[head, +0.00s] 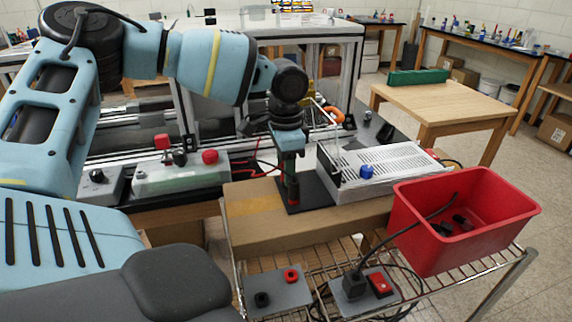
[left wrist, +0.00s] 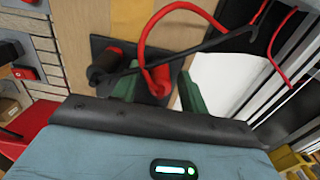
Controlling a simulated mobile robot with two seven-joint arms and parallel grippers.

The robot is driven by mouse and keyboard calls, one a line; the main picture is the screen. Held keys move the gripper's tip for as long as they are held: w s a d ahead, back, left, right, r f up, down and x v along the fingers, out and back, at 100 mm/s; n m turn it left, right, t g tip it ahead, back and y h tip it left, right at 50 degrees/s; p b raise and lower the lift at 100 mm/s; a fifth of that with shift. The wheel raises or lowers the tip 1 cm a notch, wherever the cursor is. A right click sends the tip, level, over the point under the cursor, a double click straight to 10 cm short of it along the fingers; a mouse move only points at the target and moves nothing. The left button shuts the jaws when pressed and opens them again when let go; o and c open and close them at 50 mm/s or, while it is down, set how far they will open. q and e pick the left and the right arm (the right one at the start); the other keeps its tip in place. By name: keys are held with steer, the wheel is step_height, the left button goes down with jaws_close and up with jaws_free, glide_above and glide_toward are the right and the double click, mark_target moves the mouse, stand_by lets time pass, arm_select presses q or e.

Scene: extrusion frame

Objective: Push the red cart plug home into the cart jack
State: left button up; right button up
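My left gripper (head: 290,178) points straight down over a black plate (head: 310,192) on the wooden board. In the left wrist view its two green fingers (left wrist: 158,88) stand apart on either side of a red plug (left wrist: 159,76) with a red lead. A gap seems to show between plug and fingers. A dark cylinder with some red (left wrist: 105,62) stands beside it on the plate. In the head view the fingers largely hide the plug. How deep it sits in its jack is hidden. A grey panel (head: 285,301) below carries a red ring and a black ring. My right gripper is not in view.
A white perforated box (head: 385,168) with a blue knob stands right of the plate. A red bin (head: 460,215) is farther right. A black power plug (head: 354,285) and red switch (head: 380,284) sit on the wire shelf. Loose leads (left wrist: 200,65) cross near the fingers.

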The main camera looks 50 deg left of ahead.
arm_select(q)
jaws_close()
steer(key=shift+r, duration=0.15)
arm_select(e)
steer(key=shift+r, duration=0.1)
